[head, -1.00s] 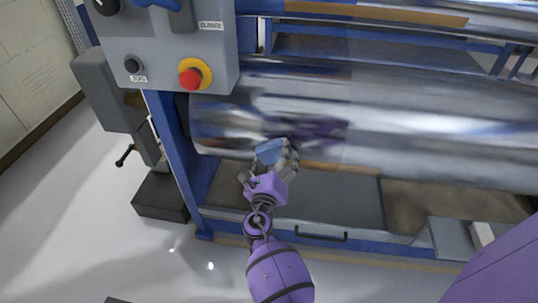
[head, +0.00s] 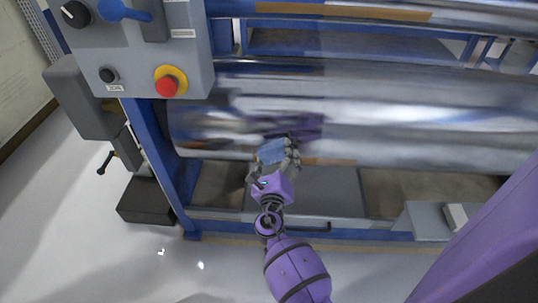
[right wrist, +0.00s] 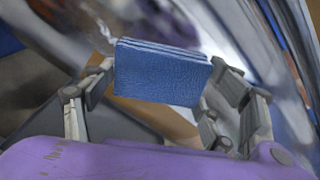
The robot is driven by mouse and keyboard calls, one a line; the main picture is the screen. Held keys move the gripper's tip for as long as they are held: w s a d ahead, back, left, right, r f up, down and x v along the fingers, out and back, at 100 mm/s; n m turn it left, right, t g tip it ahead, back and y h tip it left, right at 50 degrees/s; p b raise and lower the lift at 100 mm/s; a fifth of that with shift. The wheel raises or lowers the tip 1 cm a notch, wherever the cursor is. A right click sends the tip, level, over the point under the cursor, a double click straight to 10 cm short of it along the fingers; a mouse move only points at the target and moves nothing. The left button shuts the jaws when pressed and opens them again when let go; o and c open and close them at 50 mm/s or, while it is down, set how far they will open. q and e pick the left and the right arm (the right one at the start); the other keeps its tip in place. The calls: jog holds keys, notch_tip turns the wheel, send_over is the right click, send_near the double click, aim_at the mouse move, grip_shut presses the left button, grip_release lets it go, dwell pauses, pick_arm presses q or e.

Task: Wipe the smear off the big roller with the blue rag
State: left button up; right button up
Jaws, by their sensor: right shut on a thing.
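The big roller (head: 420,115) is a wide, shiny metal cylinder lying across the machine in the head view. Blurred reflections, one of them purple, cover its left part. I cannot tell a smear from these reflections. My right gripper (head: 276,152) is shut on the blue rag (head: 270,152) at the roller's lower front. In the right wrist view the rag (right wrist: 160,72) is a folded, layered pad held between the fingers, with the shiny roller behind it. I cannot tell whether the rag touches the roller. My left gripper is not in view.
A grey control box (head: 140,65) with a red stop button (head: 167,86) stands left of the roller. A blue frame post (head: 148,145) is below it. A grey tray (head: 310,190) with a handle lies under the roller. Another roller (head: 400,18) runs above.

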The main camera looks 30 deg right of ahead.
jog(key=shift+s+d+r, duration=0.1)
jog(key=shift+s+d, duration=0.05)
jog(key=shift+d, duration=0.05)
jog(key=shift+w+a, duration=0.65)
jog(key=shift+a, duration=0.35)
jog(key=shift+w+a, duration=0.65)
jog(key=shift+a, duration=0.3)
jog(key=shift+w+a, duration=0.65)
jog(key=shift+a, duration=0.35)
jog(key=shift+w+a+b, duration=0.2)
jog(key=shift+w+a, duration=0.45)
jog(key=shift+a, duration=0.3)
jog(key=shift+w+a+b, duration=0.25)
jog(key=shift+w+a, duration=0.4)
jog(key=shift+a, duration=0.3)
jog(key=shift+w+a+b, duration=0.2)
jog(key=shift+w+a, duration=0.45)
jog(key=shift+a, duration=0.3)
jog(key=p, duration=0.2)
send_near(233, 146)
jog(key=shift+w+d, duration=0.1)
jog(key=shift+d, duration=0.05)
